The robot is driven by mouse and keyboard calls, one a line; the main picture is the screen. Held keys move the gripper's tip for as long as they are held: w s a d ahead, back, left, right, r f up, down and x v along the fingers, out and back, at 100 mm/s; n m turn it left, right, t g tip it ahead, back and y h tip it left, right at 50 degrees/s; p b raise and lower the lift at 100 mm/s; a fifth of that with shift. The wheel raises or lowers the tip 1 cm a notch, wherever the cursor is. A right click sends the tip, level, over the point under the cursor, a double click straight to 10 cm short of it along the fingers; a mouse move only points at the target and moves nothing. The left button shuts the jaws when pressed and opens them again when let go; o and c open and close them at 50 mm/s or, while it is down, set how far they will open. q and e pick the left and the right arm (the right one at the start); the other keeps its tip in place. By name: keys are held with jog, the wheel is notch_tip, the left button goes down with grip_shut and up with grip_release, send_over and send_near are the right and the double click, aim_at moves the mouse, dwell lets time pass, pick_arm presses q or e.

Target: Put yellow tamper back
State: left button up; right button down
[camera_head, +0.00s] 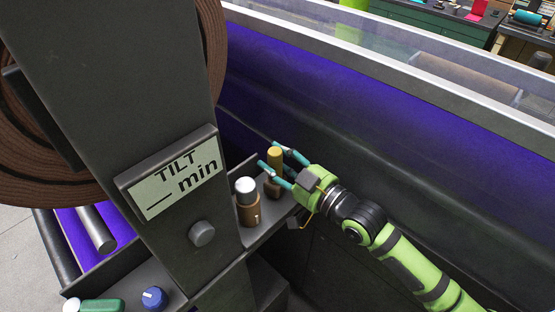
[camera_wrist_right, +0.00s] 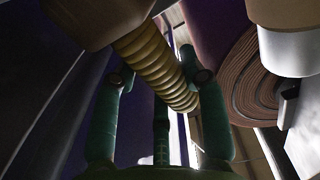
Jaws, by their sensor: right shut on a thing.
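The yellow tamper (camera_head: 275,158) stands about upright on the narrow grey ledge side of the machine, above a brown holder (camera_head: 272,188). My right gripper (camera_head: 270,156) is shut on it, with teal fingers around its upper part. In the right wrist view the ridged yellow shaft (camera_wrist_right: 158,62) runs between my right fingers (camera_wrist_right: 160,85) and meets a brown block (camera_wrist_right: 95,18) at the top. I cannot tell whether the tamper is fully seated in the holder. My left gripper is not in view.
A white-topped piece (camera_head: 246,186) in a brown holder (camera_head: 248,212) stands close to the left. A dark post with a "TILT min" sign (camera_head: 176,172) and a brown felt roll (camera_head: 212,50) are further left. A purple-lined trough (camera_head: 330,90) lies behind.

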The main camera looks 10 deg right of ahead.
jog(key=shift+f, duration=0.3)
jog(key=c, duration=0.6)
grip_release()
jog(key=v, duration=1.2)
jog(key=shift+f, duration=0.1)
